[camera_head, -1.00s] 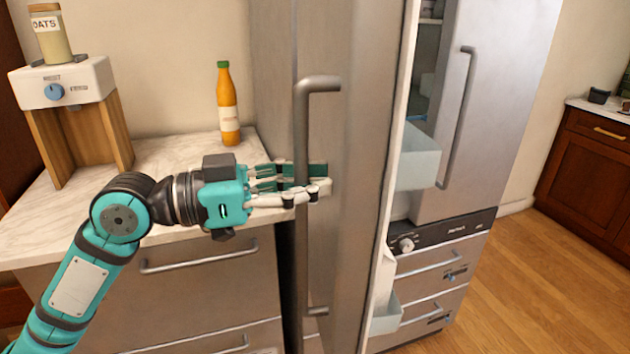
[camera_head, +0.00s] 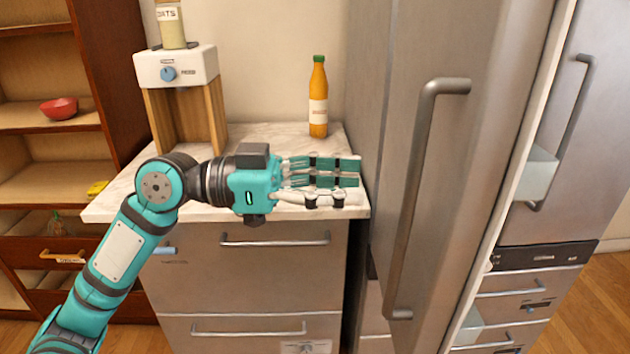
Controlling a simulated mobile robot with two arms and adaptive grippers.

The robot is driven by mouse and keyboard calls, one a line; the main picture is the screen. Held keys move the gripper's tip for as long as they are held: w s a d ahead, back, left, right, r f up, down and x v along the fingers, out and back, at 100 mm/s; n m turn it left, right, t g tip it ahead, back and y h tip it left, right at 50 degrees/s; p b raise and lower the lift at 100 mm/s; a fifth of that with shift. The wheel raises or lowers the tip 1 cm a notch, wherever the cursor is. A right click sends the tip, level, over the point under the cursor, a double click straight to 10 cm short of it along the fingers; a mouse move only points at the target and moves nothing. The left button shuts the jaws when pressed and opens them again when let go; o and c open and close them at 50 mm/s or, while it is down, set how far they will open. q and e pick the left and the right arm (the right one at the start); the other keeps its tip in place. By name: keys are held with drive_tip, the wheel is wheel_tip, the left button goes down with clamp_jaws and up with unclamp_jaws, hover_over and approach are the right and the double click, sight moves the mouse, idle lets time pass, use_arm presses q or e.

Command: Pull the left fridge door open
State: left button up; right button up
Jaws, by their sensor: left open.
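The left fridge door (camera_head: 470,170) stands open, its inner edge with door bins facing right. Its long grey handle (camera_head: 413,200) runs down the door's front, to the right of my left gripper. My left gripper (camera_head: 358,180) is open and empty, its fingers pointing right, in front of the counter's right end. In this view its fingertips are clear of the handle, with a gap between them. The right fridge door (camera_head: 595,130) is behind at the right and looks shut. My right gripper is not in view.
A marble-topped counter (camera_head: 120,205) with drawers stands left of the fridge. On it are an orange bottle (camera_head: 318,105) and a dispenser (camera_head: 178,68) with an oats jar (camera_head: 170,25). A wooden shelf (camera_head: 45,140) holds a red bowl (camera_head: 60,108). Wooden floor (camera_head: 590,310) shows at lower right.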

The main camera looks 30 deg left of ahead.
use_arm(q)
drive_tip(key=shift+v, duration=1.9)
drive_tip(key=shift+c, duration=0.4)
